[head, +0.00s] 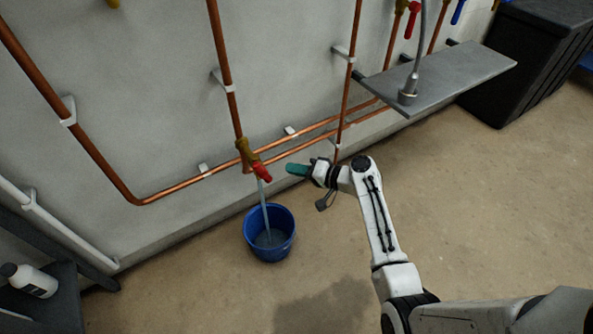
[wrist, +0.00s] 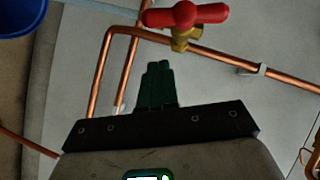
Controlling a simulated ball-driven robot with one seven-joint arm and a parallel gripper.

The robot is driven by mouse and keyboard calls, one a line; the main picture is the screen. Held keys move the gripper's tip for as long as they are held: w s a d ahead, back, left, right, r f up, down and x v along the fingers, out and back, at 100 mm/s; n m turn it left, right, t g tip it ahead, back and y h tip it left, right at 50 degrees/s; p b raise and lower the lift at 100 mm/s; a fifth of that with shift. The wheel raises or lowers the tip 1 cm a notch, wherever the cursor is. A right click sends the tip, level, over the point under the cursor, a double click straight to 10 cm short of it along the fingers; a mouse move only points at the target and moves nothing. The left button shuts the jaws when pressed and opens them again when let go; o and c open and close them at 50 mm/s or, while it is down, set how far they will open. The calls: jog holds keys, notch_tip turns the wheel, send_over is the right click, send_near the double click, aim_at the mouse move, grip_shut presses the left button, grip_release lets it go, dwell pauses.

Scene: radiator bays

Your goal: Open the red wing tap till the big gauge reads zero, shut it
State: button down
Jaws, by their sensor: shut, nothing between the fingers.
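The red wing tap (head: 262,171) sits on a brass valve body (head: 247,152) at the foot of a vertical copper pipe. Its red wings (wrist: 186,14) also show at the top of the wrist view, ahead and slightly right of my fingertips. A stream of water (head: 265,208) falls from the tap into a blue bucket (head: 269,260) that holds some water. My gripper (head: 291,169), with green fingers, is shut and empty just right of the tap; its fingers (wrist: 158,66) show pressed together in the wrist view, apart from the tap. No gauge is in view.
Copper pipes (head: 180,180) run along the wall behind the tap. A grey shelf (head: 455,78) juts out at upper right, near a black bin (head: 525,55). A white bottle (head: 32,281) lies on a dark stand at lower left. The floor right of the bucket is clear.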

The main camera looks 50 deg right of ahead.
jog(key=p+v, duration=0.1)
jog(key=v, duration=0.8)
jog(key=shift+s+f+p, duration=0.25)
jog(key=shift+f+p, duration=0.05)
jog(key=s+a+f+n+g+y, duration=0.1)
jog(key=s+a+f+n+g, duration=0.15)
jog(key=a, duration=0.35)
jog(key=s+a+f+n+g+y, duration=0.1)
jog(key=s+a+f+n+g, duration=0.1)
jog(key=s+a+n+g, duration=0.3)
jog(key=s+a+r+n+g+h, duration=0.2)
jog(key=s+a+g+h, duration=0.4)
jog(key=s, duration=0.5)
notch_tip(320, 180, up, 22)
jog(key=s+p, duration=0.2)
jog(key=p, duration=1.8)
jog(key=shift+a+n, duration=0.35)
